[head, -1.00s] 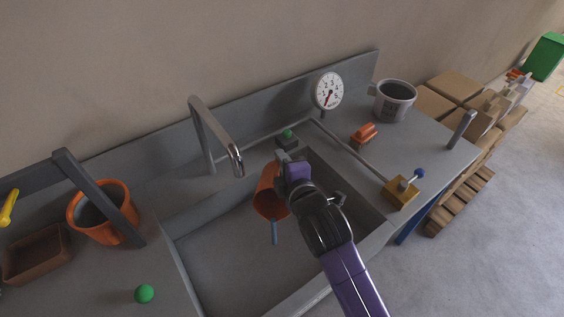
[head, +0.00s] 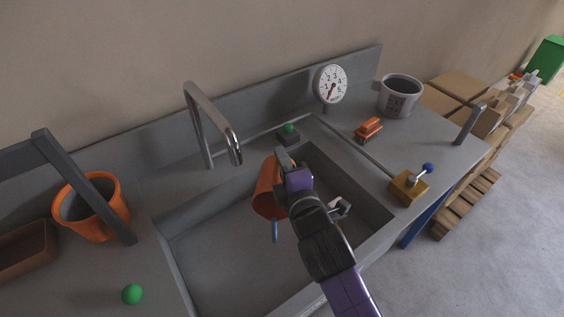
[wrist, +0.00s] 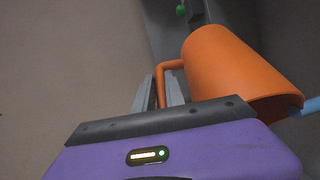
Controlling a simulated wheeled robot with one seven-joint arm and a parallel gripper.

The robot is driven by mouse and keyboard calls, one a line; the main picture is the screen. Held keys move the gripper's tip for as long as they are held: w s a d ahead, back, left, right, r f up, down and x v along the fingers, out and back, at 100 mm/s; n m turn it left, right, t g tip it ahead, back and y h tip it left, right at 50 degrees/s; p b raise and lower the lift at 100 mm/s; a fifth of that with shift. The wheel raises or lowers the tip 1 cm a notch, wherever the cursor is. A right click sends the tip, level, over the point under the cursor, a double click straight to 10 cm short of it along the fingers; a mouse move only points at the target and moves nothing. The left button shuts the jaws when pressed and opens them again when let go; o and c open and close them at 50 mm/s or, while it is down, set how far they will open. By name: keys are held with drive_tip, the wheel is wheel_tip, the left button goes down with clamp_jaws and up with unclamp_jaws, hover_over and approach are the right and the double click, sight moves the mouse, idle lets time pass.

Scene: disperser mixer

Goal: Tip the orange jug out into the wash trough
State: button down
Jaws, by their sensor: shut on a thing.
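The orange jug (head: 264,190) is tilted over the wash trough (head: 215,265), its mouth facing down toward the trough. A thin blue stream (head: 275,231) comes from its mouth into the trough. My gripper (head: 285,161) is shut on the jug's handle. In the wrist view the gripper fingers (wrist: 160,92) close around the orange handle, and the jug (wrist: 240,70) lies tilted with its mouth at lower right, where the blue stream (wrist: 308,106) shows. The jug's inside is hidden, and my arm covers part of the trough.
A chrome tap (head: 215,125) arches over the trough's back left. An orange bucket (head: 92,212), a brown tray (head: 25,250) and a green ball (head: 132,294) are at left. A dial gauge (head: 330,84), grey mug (head: 401,96) and brass block with blue-knobbed lever (head: 408,188) are at right.

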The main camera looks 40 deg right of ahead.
drive_tip(key=shift+s+a+f+b, duration=0.1)
drive_tip(key=shift+s+a+b, duration=0.1)
drive_tip(key=shift+b, duration=0.25)
drive_tip(key=shift+s+a+t+b, duration=0.2)
drive_tip(key=shift+t+b, duration=0.3)
drive_tip(key=shift+b, duration=0.25)
drive_tip(key=s+a+t+b, duration=0.1)
drive_tip(key=b, duration=0.3)
drive_tip(key=s+a+n+t+h+b, duration=0.1)
drive_tip(key=b, duration=0.3)
drive_tip(key=shift+s, duration=0.25)
drive_tip(key=shift+s+a+r+n+t+b, duration=0.3)
drive_tip(key=shift+t+b, duration=0.1)
drive_tip(key=shift+b, duration=0.45)
drive_tip(key=shift+d, duration=0.15)
idle(1.1)
